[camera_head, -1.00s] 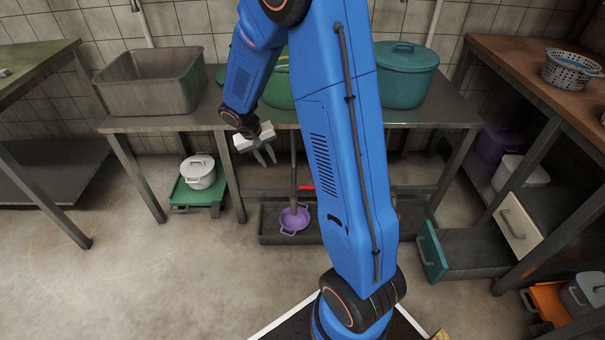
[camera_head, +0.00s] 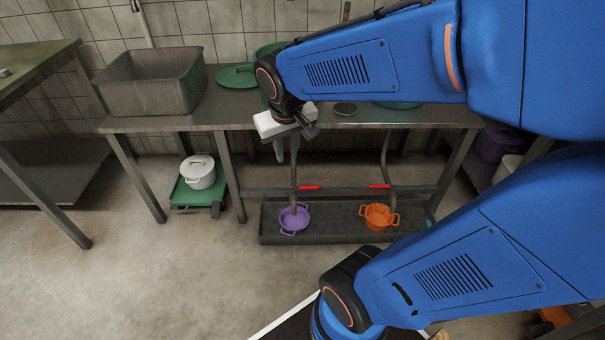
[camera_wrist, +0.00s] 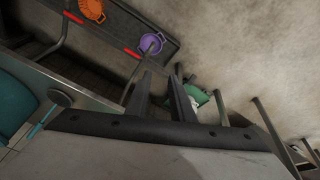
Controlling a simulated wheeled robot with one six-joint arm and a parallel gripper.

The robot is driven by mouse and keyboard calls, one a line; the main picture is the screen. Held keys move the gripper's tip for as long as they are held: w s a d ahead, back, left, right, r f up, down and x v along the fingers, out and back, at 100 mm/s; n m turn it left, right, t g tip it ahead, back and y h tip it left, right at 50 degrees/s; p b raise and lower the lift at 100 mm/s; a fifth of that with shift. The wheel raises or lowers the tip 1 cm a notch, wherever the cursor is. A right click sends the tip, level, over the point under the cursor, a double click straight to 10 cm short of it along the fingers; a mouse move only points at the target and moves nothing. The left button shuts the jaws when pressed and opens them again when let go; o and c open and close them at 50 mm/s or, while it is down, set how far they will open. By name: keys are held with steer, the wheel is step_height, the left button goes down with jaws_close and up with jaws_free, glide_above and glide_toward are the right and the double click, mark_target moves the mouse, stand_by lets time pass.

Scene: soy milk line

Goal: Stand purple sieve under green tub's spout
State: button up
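The purple sieve (camera_head: 294,219) stands upright in a dark trough, at the lower end of the left drain pipe (camera_head: 293,172) with a red handle. The pipe's end overlaps the sieve in the picture. The green tub (camera_head: 267,49) on the bench above is mostly hidden by my arm. My gripper (camera_head: 286,150) points down in front of the bench edge, above the sieve. In the wrist view my gripper (camera_wrist: 162,76) has its fingers apart with nothing between them, and the purple sieve (camera_wrist: 151,43) shows beyond their tips.
An orange sieve (camera_head: 379,217) stands under the right pipe (camera_head: 385,162) in the same trough (camera_head: 335,236). A metal basin (camera_head: 152,84) and a green lid (camera_head: 237,75) are on the bench. A white pot (camera_head: 198,172) sits on a green cart (camera_head: 190,196).

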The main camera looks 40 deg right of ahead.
steer(key=s+a+r+n+t, duration=0.1)
steer(key=s, duration=0.5)
steer(key=s+a+r+y, duration=0.1)
steer(key=s+a, duration=0.1)
steer(key=s, duration=0.3)
steer(key=shift+s+a+r+n+t+y, duration=0.15)
steer(key=shift+s+r+n+t+y, duration=0.15)
steer(key=shift+s+r+n+t, duration=0.1)
